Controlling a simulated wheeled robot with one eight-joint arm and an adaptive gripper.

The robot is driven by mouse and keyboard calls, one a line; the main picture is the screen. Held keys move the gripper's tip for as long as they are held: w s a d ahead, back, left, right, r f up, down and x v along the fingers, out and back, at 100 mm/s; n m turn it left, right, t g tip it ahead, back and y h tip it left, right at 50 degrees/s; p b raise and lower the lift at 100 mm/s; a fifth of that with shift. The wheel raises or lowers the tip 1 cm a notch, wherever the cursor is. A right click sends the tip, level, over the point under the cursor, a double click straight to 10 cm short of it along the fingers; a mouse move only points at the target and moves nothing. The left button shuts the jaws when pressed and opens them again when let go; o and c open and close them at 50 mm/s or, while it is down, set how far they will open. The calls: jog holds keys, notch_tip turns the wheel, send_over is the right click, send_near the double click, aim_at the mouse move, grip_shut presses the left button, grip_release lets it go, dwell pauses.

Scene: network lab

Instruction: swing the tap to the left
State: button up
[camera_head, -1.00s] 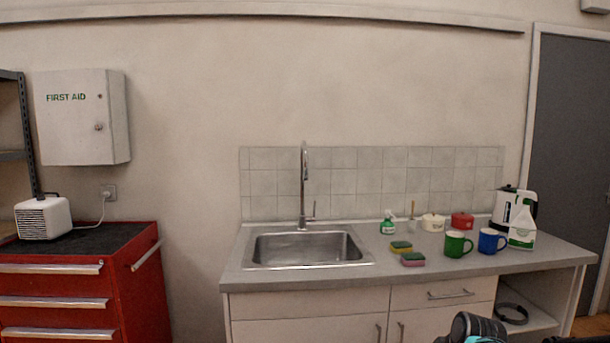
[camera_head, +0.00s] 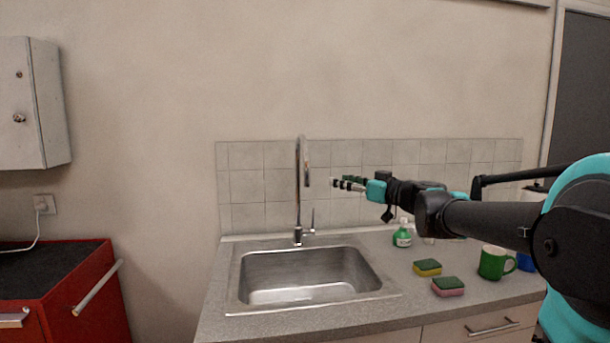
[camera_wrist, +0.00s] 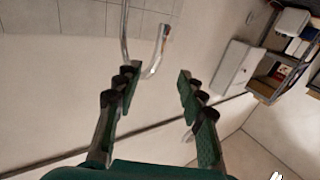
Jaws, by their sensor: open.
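The tap (camera_head: 298,190) is a tall chrome gooseneck behind the steel sink (camera_head: 305,273), with a small lever (camera_head: 313,220) on its right side. Its spout curves over and its end hangs just right of the upright. My gripper (camera_head: 335,184) is to the right of the spout at about the height of its end, apart from it in the picture. In the wrist view my gripper (camera_wrist: 158,85) is open and empty, its green-padded fingers spread. The tap's spout (camera_wrist: 157,52) shows there beyond the fingertips, nearer the left finger.
On the counter right of the sink stand a green bottle (camera_head: 402,234), two sponges (camera_head: 427,267) and a green mug (camera_head: 494,262), below my arm. A blue mug (camera_head: 525,261) is partly hidden. The tiled wall (camera_head: 260,185) is behind the tap. A red cabinet (camera_head: 80,290) stands left.

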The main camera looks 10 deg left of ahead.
aim_at(309, 174)
jog(key=x, duration=1.5)
jog(key=shift+c, duration=0.2)
grip_shut()
